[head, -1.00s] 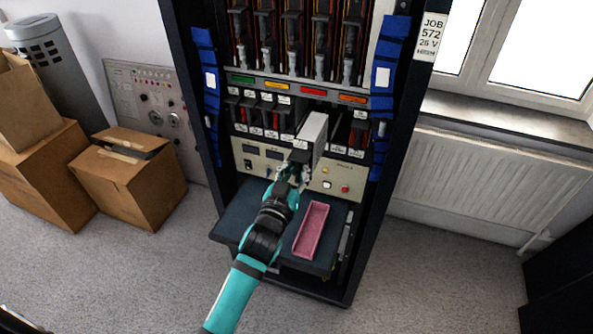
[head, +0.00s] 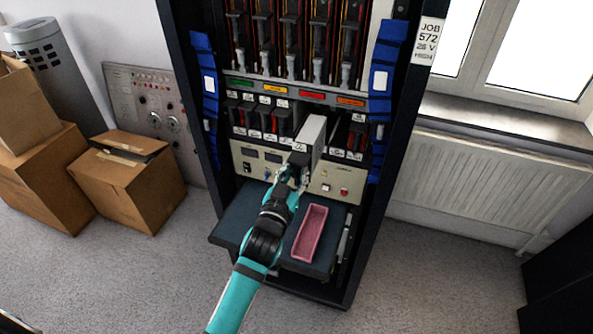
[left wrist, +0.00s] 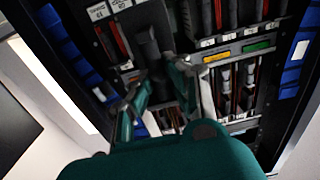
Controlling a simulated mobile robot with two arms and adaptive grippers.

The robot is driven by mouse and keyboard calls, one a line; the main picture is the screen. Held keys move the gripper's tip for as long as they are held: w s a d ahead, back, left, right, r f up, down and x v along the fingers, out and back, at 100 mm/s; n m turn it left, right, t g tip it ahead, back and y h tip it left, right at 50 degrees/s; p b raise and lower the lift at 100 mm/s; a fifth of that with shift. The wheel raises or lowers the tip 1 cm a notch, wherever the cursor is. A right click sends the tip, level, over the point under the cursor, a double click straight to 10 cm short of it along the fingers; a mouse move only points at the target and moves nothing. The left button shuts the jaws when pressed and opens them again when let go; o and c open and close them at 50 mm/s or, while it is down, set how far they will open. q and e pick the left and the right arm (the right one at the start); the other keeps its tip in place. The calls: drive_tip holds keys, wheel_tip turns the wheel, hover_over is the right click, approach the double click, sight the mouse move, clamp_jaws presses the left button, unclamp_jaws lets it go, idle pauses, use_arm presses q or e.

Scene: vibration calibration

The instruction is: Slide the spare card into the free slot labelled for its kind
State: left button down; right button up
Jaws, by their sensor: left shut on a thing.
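The spare card (head: 312,131) is a grey-white slab with a dark front end and a small white label, in front of the middle of the card row in the rack. My left gripper (head: 294,172) is shut on its front end. The card stands on edge and points into the rack; I cannot tell whether its far end is inside a slot. In the left wrist view, the gripper (left wrist: 160,82) shows with the dark front of the card beyond its fingers. The slot behind the card is hidden. My right gripper is not in view.
Dark cards (head: 262,118) stand left of the held card, and more (head: 356,133) stand right. Green, yellow, red (head: 312,95) and orange strips run above the row. Below are an instrument panel (head: 345,180) and a shelf with a pink tray (head: 309,233). Boxes stand at left.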

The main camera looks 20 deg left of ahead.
use_arm(q)
drive_tip(key=shift+w, duration=0.1)
drive_tip(key=shift+w, duration=0.7)
drive_tip(key=shift+w+b, duration=0.45)
drive_tip(key=shift+w, duration=1.15)
drive_tip(key=shift+w, duration=0.1)
drive_tip(key=shift+w+d+b, duration=0.15)
drive_tip(key=shift+w+b, duration=0.65)
drive_tip(key=shift+w, duration=1.15)
